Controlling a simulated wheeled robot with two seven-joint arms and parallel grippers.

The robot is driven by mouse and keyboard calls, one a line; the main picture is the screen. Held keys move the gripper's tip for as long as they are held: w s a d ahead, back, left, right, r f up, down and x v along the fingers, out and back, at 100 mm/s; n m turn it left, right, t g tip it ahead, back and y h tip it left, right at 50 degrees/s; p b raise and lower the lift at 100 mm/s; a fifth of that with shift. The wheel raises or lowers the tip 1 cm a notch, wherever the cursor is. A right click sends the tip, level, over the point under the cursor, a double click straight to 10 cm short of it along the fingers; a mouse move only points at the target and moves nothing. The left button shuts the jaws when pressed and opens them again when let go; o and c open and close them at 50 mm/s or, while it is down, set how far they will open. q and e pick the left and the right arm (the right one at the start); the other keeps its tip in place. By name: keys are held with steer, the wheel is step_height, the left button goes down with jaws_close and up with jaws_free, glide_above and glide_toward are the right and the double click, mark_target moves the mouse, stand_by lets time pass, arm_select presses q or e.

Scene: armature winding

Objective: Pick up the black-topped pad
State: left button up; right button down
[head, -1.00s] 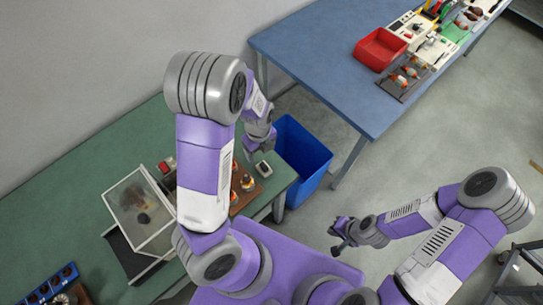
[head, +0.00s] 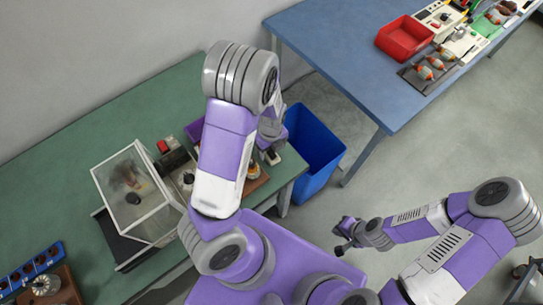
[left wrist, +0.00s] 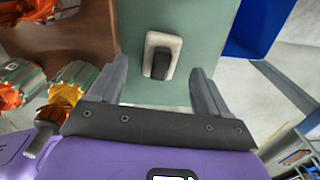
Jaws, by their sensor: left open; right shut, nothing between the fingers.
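The black-topped pad (left wrist: 161,56) lies on the green table, a small white block with a black top. In the head view the pad (head: 272,157) shows near the table's right end, partly covered by my left arm. My left gripper (left wrist: 160,78) is open, with one finger on each side of the pad in the left wrist view; the pad appears between and slightly beyond the fingertips, and no contact is visible. In the head view my left gripper (head: 268,148) is mostly hidden by its own arm. My right gripper (head: 345,234) is shut and empty, away from the tables.
A brown board (left wrist: 75,35) with orange-and-copper armatures lies left of the pad. A blue bin (head: 318,150) stands beyond the table's right end. A clear-covered box (head: 130,195) sits further left on the green table. A blue table with a red tray (head: 404,38) stands behind.

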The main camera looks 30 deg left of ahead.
mark_target(272, 153)
arm_select(q)
step_height(272, 153, down, 3)
steer(key=shift+f+b, duration=0.2)
steer(key=shift+b, duration=0.1)
steer(key=shift+c, duration=0.2)
steer(key=c, duration=1.1)
step_height(272, 153, up, 10)
steer(key=p, duration=0.2)
steer(key=shift+p, duration=0.35)
